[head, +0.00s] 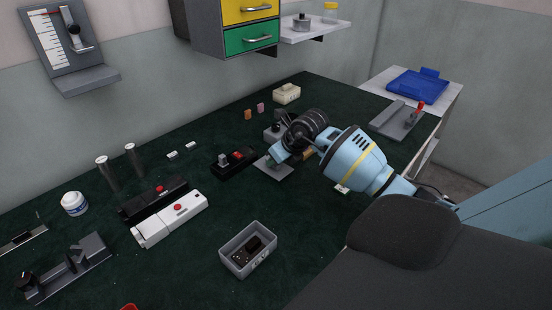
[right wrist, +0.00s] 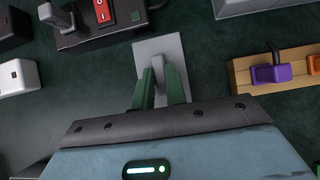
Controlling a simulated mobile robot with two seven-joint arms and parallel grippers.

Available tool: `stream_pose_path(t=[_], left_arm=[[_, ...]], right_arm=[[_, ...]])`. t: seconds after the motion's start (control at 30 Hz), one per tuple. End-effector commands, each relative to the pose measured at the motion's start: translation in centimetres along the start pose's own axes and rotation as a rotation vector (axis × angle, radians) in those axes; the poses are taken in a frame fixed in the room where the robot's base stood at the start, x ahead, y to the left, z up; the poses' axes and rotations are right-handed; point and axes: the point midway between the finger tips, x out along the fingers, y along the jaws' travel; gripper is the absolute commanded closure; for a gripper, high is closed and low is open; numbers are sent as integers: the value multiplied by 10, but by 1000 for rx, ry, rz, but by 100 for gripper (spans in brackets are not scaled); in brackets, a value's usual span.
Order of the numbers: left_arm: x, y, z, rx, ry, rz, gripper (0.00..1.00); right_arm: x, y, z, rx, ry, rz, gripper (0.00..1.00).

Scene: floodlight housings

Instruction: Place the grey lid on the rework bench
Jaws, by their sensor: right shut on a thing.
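The grey lid (head: 280,172) is a flat light-grey plate, seen at the middle of the dark green bench top (head: 215,215) in the head view. My right gripper (head: 270,162) is above it. In the right wrist view, the green fingers of my right gripper (right wrist: 160,90) are shut on a small upright grip on the grey lid (right wrist: 157,48). I cannot tell whether the lid touches the bench top or hangs just above it. A separate white table (head: 446,97) stands at the back right. No label shows which surface is the rework bench. My left gripper is not in view.
A black switch box (head: 233,163) is close left of the lid. A wooden block with purple and orange parts (right wrist: 243,90) is to the right in the wrist view. A grey bin (head: 232,258) stands in front. A blue tray (head: 417,86) occupies part of the white table.

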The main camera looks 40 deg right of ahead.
Motion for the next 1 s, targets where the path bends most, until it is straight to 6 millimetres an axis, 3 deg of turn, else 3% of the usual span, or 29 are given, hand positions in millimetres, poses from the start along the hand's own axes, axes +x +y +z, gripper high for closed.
stream_pose_path(t=[0.37, 0.4, 0.53, 0.83, 1.0], left_arm=[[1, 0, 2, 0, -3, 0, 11], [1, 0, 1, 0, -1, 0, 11], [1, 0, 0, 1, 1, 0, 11], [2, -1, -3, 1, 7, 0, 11], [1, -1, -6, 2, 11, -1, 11]], right_arm=[[4, 0, -3, 0, 0, -1, 100], [4, 0, -2, 0, -1, -1, 83], [3, 0, -2, 0, -1, -1, 66], [2, 0, -1, 0, -2, 0, 65], [-12, -2, 0, -1, -3, -3, 65]])
